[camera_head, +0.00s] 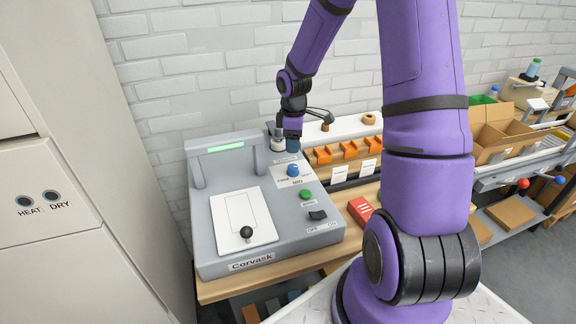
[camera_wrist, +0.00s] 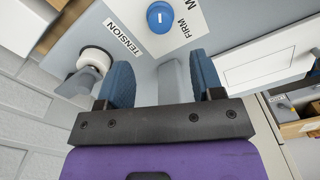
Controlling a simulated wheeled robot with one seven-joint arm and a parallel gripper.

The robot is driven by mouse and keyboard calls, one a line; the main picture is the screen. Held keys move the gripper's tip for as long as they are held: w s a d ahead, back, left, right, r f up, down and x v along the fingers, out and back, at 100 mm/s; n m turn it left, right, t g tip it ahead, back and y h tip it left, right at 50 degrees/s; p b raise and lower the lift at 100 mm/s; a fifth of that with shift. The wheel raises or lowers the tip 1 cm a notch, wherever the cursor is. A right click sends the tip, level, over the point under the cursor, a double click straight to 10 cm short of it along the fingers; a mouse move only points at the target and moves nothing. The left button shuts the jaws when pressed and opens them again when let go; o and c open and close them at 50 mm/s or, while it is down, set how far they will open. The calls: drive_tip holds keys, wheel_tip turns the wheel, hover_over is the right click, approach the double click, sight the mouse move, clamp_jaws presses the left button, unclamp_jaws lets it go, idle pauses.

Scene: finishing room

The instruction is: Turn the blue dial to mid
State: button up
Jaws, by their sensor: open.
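The blue dial (camera_head: 293,170) sits on a white label plate on the grey Corvask machine (camera_head: 215,246), with MID printed in front of it. In the wrist view, the blue dial (camera_wrist: 160,17) shows a short white mark, and FIRM and TENSION are printed nearby. I cannot tell which setting the mark points at. My gripper (camera_head: 292,148) hangs over the machine's back right part, behind the dial. In the wrist view, my gripper (camera_wrist: 163,72) has its two blue fingers apart and nothing held between them. The dial lies beyond the fingertips, untouched.
A green button (camera_head: 306,194), a black switch (camera_head: 318,215) and a black ball knob (camera_head: 246,232) are on the machine. A rack of orange pieces (camera_head: 350,150) and a red box (camera_head: 360,210) stand to the right. A tall cabinet (camera_head: 80,200) stands left.

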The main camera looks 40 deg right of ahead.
sight(293, 166)
wheel_tip(293, 166, down, 10)
drive_tip(key=shift+r, duration=0.25)
drive_tip(key=shift+c, duration=0.2)
drive_tip(key=c, duration=0.9)
